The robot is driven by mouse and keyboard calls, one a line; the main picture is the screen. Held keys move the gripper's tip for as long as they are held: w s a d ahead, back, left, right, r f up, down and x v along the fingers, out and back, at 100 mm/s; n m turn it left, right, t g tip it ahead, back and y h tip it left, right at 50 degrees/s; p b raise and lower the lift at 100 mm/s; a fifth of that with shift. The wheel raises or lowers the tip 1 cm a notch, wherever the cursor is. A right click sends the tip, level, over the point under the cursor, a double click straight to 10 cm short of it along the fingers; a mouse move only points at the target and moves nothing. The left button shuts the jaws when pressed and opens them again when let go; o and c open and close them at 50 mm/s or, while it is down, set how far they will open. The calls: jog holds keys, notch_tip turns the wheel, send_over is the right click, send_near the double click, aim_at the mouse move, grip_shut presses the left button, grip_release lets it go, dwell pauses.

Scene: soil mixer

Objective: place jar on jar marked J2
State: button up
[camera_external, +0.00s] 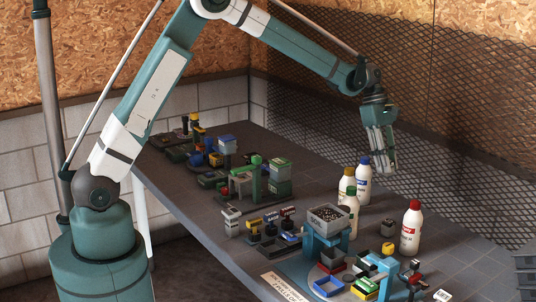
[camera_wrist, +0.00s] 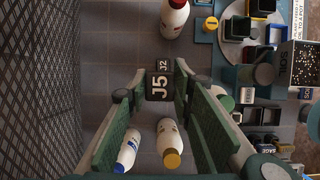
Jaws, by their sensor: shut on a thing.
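My gripper (camera_external: 384,168) is raised above the right part of the table, fingers pointing down. In the wrist view its fingers (camera_wrist: 160,84) are closed on a small dark jar marked J5 (camera_wrist: 159,88). The jar marked J2 (camera_wrist: 163,66) shows just behind it, smaller and lower, mostly hidden by the held jar. A small grey jar on the table (camera_external: 388,228), between the bottles in the external view, appears to be J2; its marking is unreadable there. The held jar cannot be made out clearly in the external view.
A red-capped bottle (camera_external: 411,228) stands right of the jar. Blue-capped (camera_external: 364,182), yellow-capped (camera_external: 347,187) and green-capped (camera_external: 350,212) bottles stand to the left. Mesh runs behind the table (camera_external: 450,262).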

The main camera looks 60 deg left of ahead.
jog(key=d, duration=0.4)
send_over(389, 221)
notch_tip(389, 221, down, 4)
jog(key=shift+f, duration=0.5)
jog(key=shift+f, duration=3.15)
jog(key=shift+f+b, duration=0.4)
jog(key=shift+f, duration=1.45)
jog(key=shift+f, duration=0.1)
